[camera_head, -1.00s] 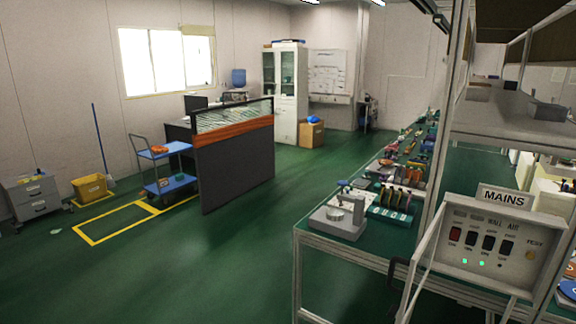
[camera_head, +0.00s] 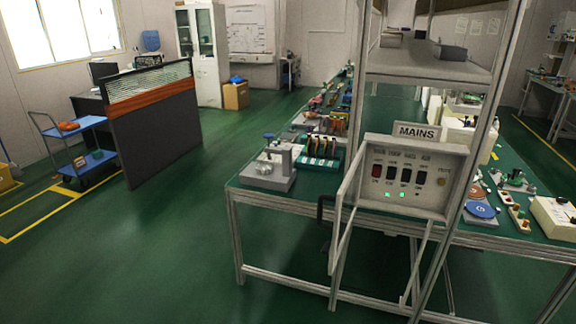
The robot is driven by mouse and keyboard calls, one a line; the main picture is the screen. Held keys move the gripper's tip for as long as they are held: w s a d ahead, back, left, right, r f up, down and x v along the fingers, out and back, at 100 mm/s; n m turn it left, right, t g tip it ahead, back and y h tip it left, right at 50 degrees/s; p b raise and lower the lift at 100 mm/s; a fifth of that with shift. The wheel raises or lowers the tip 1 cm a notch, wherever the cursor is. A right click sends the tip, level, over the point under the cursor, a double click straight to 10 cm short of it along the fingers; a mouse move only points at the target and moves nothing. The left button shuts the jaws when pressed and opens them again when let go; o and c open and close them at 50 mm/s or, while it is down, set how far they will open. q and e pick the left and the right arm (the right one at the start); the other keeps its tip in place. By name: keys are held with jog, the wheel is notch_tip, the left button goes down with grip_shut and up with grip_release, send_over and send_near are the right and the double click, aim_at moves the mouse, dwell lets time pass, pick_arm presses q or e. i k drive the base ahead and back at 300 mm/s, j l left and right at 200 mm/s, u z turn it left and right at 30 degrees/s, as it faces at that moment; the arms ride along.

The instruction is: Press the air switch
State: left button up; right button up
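A grey control panel (camera_head: 455,190) under a MAINS sign (camera_head: 417,132) is mounted on the metal frame at the near end of the bench, right of centre. It has a row of rocker switches: a red one (camera_head: 376,172) at the left and black ones beside it. The rightmost black switch (camera_head: 420,177) sits under a small label that seems to read AIR. Two green lights (camera_head: 394,195) glow below the left switches. A spot below the rightmost switch looks dark. Neither of my grippers is in view.
A green-topped bench (camera_head: 243,188) with tools and a grey press (camera_head: 268,168) runs behind the panel. A metal handle frame (camera_head: 345,215) projects in front of its left side. Open green floor (camera_head: 170,265) lies left. A dark partition (camera_head: 155,130) and blue trolley (camera_head: 85,165) stand farther left.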

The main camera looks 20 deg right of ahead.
aim_at(421, 178)
jog(key=i+j+z, duration=0.1)
jog(key=i+j, duration=0.75)
jog(key=z, duration=0.4)
jog(key=j+z, duration=0.1)
jog(key=z, duration=0.25)
jog(key=j+z, duration=0.1)
jog(key=z, duration=0.65)
